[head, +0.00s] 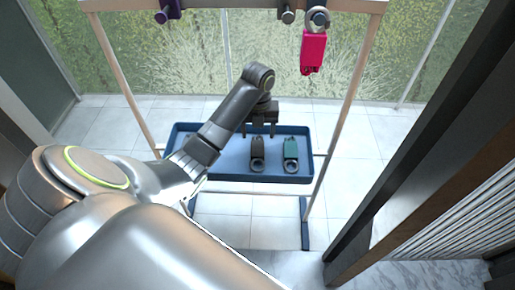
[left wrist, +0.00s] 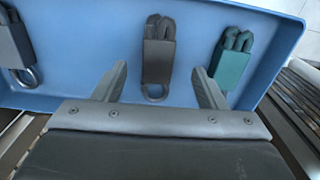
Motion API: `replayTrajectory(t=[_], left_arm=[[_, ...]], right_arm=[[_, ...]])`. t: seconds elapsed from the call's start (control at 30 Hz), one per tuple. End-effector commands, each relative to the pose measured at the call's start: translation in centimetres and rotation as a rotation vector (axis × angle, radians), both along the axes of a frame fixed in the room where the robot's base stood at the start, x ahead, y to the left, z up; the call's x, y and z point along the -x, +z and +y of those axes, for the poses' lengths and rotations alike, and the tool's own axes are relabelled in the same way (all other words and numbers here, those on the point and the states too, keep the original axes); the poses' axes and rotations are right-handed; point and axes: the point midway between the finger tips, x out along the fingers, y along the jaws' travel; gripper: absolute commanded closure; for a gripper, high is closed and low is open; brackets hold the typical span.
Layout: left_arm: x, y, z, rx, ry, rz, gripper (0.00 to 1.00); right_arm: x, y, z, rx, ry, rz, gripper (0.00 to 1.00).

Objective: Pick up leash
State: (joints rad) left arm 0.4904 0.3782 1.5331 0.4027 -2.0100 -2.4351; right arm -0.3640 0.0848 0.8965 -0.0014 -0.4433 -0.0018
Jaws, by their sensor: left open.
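A brown-grey leash (head: 257,152) with a metal ring lies bundled in the blue tray (head: 304,179). A teal leash (head: 291,154) lies to its right. In the left wrist view the brown-grey leash (left wrist: 158,60) appears between the spread fingers, the teal leash (left wrist: 231,65) is beyond the right finger, and a dark grey leash (left wrist: 14,46) is at the left edge. My left gripper (head: 261,132) is open and empty, over the tray by the brown-grey leash. The arm hides the tray's left part in the head view. My right gripper is not in view.
A pink leash (head: 313,52) hangs from a hook on the rack's top bar (head: 230,4). A purple item (head: 167,11) is on a hook at the left, and a middle hook (head: 288,13) looks bare. Dark upright panels stand at the right.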

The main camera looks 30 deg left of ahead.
Motion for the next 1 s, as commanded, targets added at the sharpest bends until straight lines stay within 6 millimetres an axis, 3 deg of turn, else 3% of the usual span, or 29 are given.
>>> replayTrajectory(t=[0.17,0.5,0.77,1.0], left_arm=[[0.1,-0.9,0.0,0.001,0.001,0.001,0.35],[0.2,-5.3,0.1,0.001,0.000,0.001,0.35],[0.2,-5.5,0.1,-0.001,0.000,0.000,0.35],[0.2,-5.4,0.1,-0.001,0.000,0.001,0.65]], right_arm=[[-0.2,-0.2,0.0,0.000,-0.001,0.000,0.35],[-1.6,0.5,0.5,-0.009,-0.013,0.000,0.35],[-1.7,0.7,0.5,-0.010,-0.014,0.000,0.35],[-1.7,0.7,0.5,-0.010,-0.014,0.000,0.35]])
